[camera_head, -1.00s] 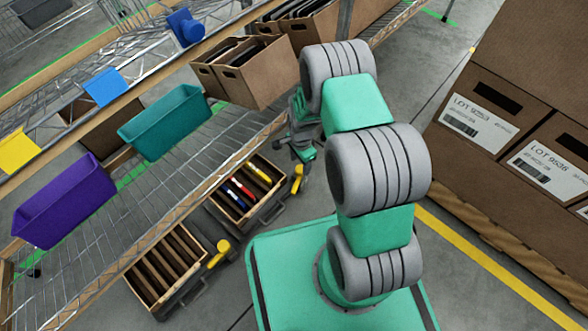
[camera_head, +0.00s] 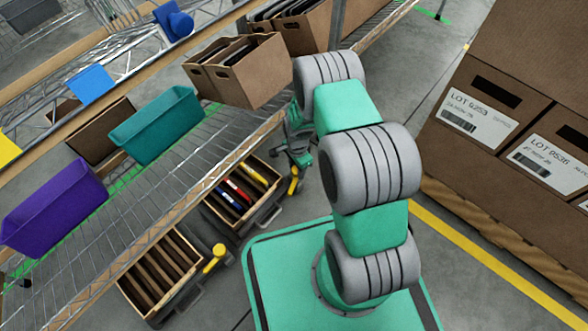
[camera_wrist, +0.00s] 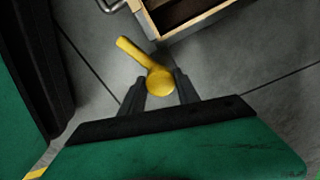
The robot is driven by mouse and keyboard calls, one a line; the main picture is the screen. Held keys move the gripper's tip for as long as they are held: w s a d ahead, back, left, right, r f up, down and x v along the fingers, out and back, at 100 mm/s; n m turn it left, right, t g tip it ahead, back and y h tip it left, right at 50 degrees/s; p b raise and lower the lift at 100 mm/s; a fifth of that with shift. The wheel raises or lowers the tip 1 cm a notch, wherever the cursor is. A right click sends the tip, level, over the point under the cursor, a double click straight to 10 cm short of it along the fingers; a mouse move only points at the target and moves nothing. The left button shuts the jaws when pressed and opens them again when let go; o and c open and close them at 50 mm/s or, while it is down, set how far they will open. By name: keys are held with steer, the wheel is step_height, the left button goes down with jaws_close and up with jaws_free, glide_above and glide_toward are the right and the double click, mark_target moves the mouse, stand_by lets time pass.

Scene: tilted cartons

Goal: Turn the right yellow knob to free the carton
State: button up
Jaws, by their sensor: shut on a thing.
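The right yellow knob (camera_head: 294,181) is beside the front right of the carton (camera_head: 258,172) that holds several coloured files. In the wrist view the knob (camera_wrist: 159,82) shows a round end between my fingers and a bar slanting to the upper left. My gripper (camera_wrist: 160,86) is shut on the round end, one dark finger on each side. In the head view my gripper (camera_head: 298,150) is just above the knob, partly hidden by my arm. The carton's corner (camera_wrist: 172,32) shows at the top of the wrist view.
A second carton (camera_head: 190,245) with a left yellow knob (camera_head: 214,259) stands lower left. A wire shelf (camera_head: 190,170) with a teal bin (camera_head: 155,125) and a purple bin (camera_head: 55,208) runs beside them. Large cartons (camera_head: 480,100) stand at right. Grey floor lies around the knob.

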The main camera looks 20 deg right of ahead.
steer(key=shift+s, duration=0.2)
jaws_close()
steer(key=shift+a, duration=0.4)
steer(key=shift+d, duration=0.3)
steer(key=shift+d, duration=0.3)
stand_by(0.4)
steer(key=o, duration=0.5)
jaws_free()
steer(key=shift+d+f, duration=0.1)
steer(key=o, duration=0.3)
steer(key=shift+a, duration=0.3)
steer(key=shift+w, duration=0.1)
